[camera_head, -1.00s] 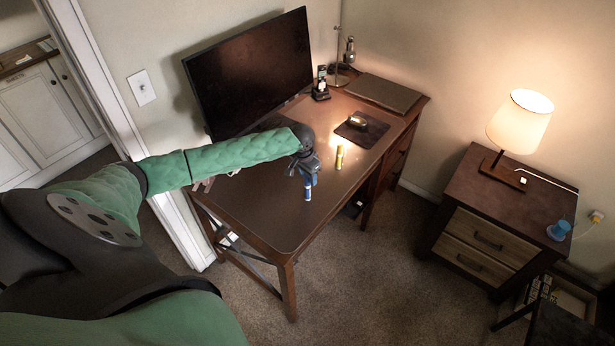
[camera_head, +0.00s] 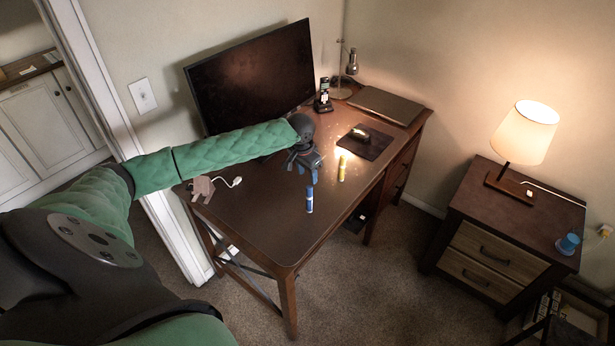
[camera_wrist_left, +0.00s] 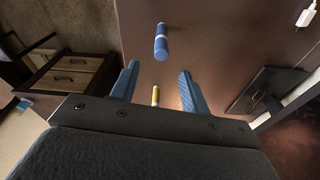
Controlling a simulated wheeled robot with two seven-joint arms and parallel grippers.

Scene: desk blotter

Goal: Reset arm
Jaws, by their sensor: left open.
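My left arm reaches over the desk (camera_head: 255,215), and my left gripper (camera_head: 313,175) hangs above its middle, open and empty. A blue marker-like cylinder (camera_head: 309,199) stands upright on the desk, nearer the front edge than the gripper. A yellow one (camera_head: 342,168) stands to the gripper's right. In the left wrist view the open fingers of my left gripper (camera_wrist_left: 158,80) show apart. The blue cylinder (camera_wrist_left: 161,42) is beyond the fingertips, and the yellow cylinder (camera_wrist_left: 155,96) shows between the fingers. My right gripper is not in view.
A monitor (camera_head: 250,75) stands behind my arm. A phone (camera_head: 323,95), desk lamp (camera_head: 346,68), closed laptop (camera_head: 385,104) and dark mat (camera_head: 368,142) are at the back right.

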